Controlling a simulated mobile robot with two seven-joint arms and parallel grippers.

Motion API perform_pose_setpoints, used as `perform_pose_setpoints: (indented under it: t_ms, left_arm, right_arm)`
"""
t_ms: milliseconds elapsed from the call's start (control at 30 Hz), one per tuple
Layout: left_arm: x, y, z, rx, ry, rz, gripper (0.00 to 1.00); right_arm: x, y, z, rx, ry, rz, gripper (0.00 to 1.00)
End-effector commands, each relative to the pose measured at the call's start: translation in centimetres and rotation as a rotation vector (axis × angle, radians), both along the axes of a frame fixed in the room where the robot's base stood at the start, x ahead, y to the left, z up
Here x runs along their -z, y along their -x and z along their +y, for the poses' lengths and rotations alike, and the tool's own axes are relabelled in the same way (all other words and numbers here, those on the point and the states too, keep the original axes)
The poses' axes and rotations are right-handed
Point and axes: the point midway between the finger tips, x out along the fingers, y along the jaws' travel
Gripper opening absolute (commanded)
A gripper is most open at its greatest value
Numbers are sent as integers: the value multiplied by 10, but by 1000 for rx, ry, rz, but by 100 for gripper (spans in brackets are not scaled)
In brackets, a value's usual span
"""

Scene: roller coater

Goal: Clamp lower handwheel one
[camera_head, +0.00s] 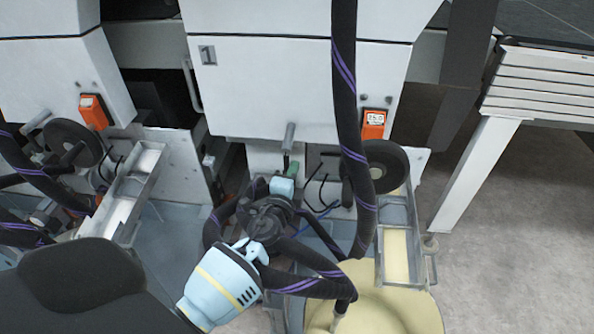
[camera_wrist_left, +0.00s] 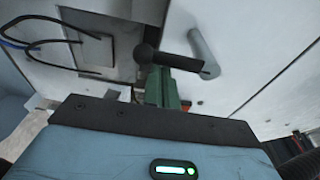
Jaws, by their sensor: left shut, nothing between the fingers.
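My left gripper (camera_head: 283,187) shows in the head view as a small light-blue body beyond my dark wrist. It is in front of the lower middle of machine 1. I cannot tell whether this is the lower handwheel. A larger black handwheel (camera_head: 384,166) stands to the right of the gripper.
Black hoses with purple stripes (camera_head: 345,90) hang and loop around my left wrist. A grey cylindrical handle (camera_head: 289,134) sticks out above the gripper. A cream round tub (camera_head: 395,315) and a metal trough (camera_head: 396,255) stand at the right. Grey floor (camera_head: 510,240) lies open farther right.

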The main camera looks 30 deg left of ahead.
Motion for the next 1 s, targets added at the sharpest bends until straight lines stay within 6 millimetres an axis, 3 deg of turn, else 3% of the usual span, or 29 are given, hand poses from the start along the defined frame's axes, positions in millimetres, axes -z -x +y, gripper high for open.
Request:
perform_pose_setpoints:
  t_ms: [1000]
  left_arm:
    - [1, 3, 7, -2, -123, 59, 0]
  right_arm:
    - [-12, 4, 3, -2, -5, 2, 43]
